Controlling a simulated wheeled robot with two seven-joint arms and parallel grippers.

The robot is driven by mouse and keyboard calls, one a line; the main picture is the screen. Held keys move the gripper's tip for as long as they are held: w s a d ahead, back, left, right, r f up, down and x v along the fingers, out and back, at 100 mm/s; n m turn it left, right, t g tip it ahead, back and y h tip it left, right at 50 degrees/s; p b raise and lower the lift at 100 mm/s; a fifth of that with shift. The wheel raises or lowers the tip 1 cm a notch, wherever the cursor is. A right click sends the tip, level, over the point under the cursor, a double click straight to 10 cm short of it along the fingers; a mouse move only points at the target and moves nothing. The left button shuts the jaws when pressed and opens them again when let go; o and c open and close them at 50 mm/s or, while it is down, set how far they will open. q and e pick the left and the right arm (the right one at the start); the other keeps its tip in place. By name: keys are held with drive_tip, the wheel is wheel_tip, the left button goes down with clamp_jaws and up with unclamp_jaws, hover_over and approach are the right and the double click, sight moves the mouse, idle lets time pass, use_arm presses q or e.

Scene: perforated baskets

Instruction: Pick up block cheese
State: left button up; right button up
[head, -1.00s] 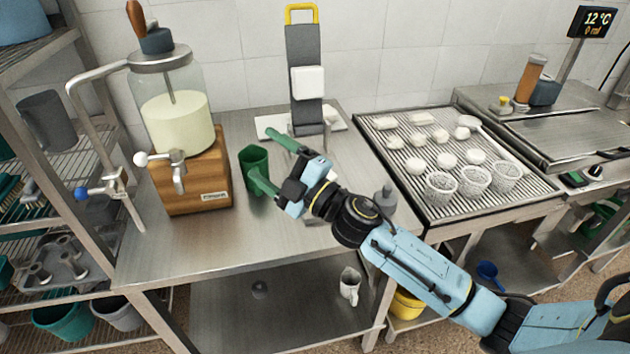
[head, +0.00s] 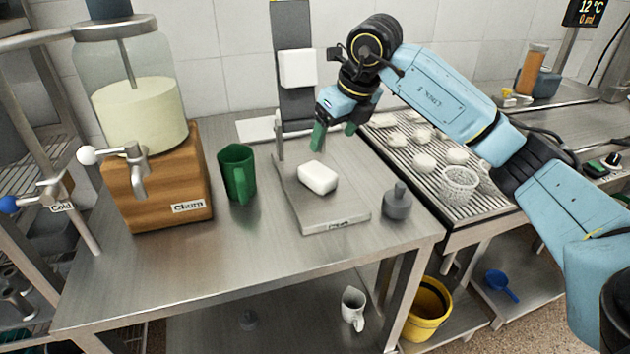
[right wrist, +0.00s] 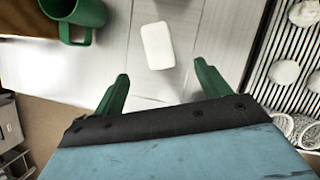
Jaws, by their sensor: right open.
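The block cheese (head: 318,177) is a white rounded block lying on a flat metal scale plate (head: 340,215) on the steel table. My right gripper (head: 334,137) is above and just behind the block in the head view, with its green fingers pointing down. It is open and empty, apart from the block. In the right wrist view, the block cheese (right wrist: 157,46) lies beyond the gap between the two green fingertips (right wrist: 162,72). My left gripper does not show.
A green mug (head: 237,173) and a wooden churn (head: 160,180) stand left of the plate. A grey weight-like object (head: 397,203) stands to its right. A slatted tray with white pieces and perforated baskets (head: 459,188) is at the right. The table front is clear.

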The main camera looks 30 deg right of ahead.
drive_tip(key=b, duration=0.1)
hover_over(318, 170)
drive_tip(key=s, duration=0.2)
drive_tip(key=f, duration=0.6)
drive_tip(key=shift+s+d, duration=0.15)
drive_tip(key=shift+d, duration=0.15)
drive_tip(key=b+x, duration=0.1)
drive_tip(key=x, duration=0.4)
drive_tip(key=shift+a+f, duration=0.15)
drive_tip(key=shift+w+f, duration=0.2)
drive_tip(key=shift+f, duration=0.2)
drive_tip(key=c, duration=1.1)
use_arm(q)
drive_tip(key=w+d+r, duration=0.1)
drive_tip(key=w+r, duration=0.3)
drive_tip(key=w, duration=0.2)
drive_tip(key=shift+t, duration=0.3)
use_arm(e)
drive_tip(key=shift+c, duration=0.5)
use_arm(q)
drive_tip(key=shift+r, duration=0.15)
use_arm(e)
drive_tip(key=shift+r, duration=0.1)
